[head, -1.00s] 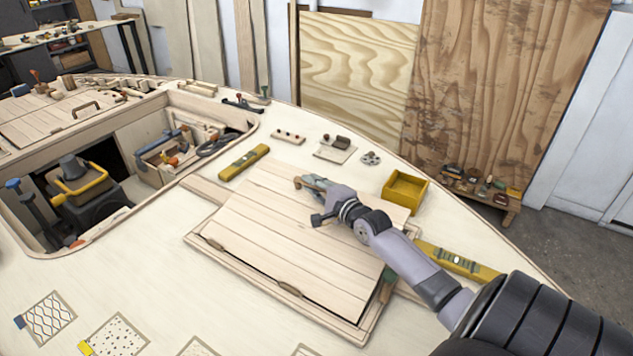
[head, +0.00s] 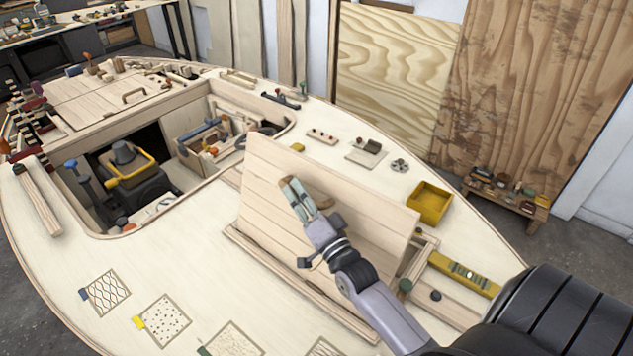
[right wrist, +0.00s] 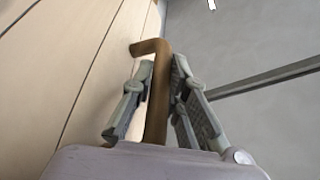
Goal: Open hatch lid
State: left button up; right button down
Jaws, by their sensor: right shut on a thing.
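The planked hatch lid (head: 270,190) stands tilted up from its frame (head: 285,280) in the head view, its outer face toward me. Its near edge stays low at the frame and its far edge is raised. My right gripper (head: 295,188) is at the brown handle (head: 319,201) on that face. In the right wrist view, the handle (right wrist: 156,100) lies between the two fingers of my right gripper (right wrist: 162,85), which is shut on it. The lid's planks (right wrist: 60,70) fill the left of that view. My forearm hides part of the lid. My left gripper is not in view.
A yellow open box (head: 430,203) and a yellow level (head: 465,273) lie right of the lid. An open cockpit (head: 165,150) with a tool tray lies to the left. Patterned squares (head: 165,320) lie in front. Plywood sheets (head: 400,75) stand behind.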

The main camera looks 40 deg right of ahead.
jog(key=s+a+f+n+t+y+b, duration=0.1)
jog(key=s+a+n+y+b, duration=0.1)
jog(key=a+n, duration=0.5)
jog(key=shift+s+a+f+n+y, duration=0.25)
jog(key=shift+s+a+y, duration=0.5)
jog(key=shift+a, duration=1.95)
jog(key=shift+r, duration=0.1)
jog(key=c, duration=1.6)
grip_release()
jog(key=shift+o, duration=0.2)
jog(key=v, duration=1.2)
